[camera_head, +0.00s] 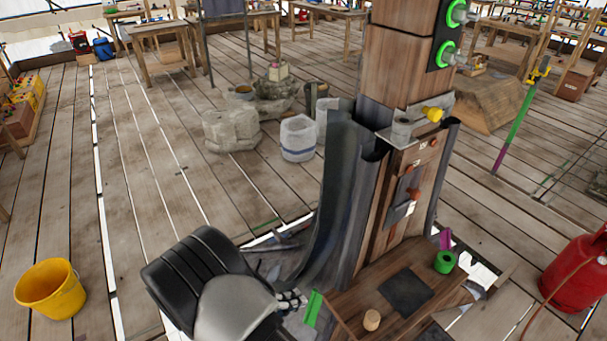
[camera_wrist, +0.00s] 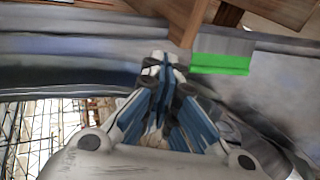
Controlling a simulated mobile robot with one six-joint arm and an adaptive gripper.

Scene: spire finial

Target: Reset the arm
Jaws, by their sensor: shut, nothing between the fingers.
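My gripper (camera_head: 292,298) is low in the head view, at the end of my black and grey arm. It is beside the left end of the small wooden shelf (camera_head: 345,304) at the base of the wooden post (camera_head: 392,60). In the wrist view my gripper (camera_wrist: 165,62) is shut, its fingertips together and nothing between them. A green-edged plate (camera_head: 312,308) is just right of the fingertips; it also shows in the wrist view (camera_wrist: 220,65). I cannot tell whether they touch.
The shelf holds a green ring (camera_head: 444,262), a dark square pad (camera_head: 406,292) and a small wooden peg (camera_head: 371,320). A curved dark sheet (camera_head: 345,190) rises behind my gripper. A yellow bucket (camera_head: 52,290) and red gas cylinder (camera_head: 578,272) flank the area.

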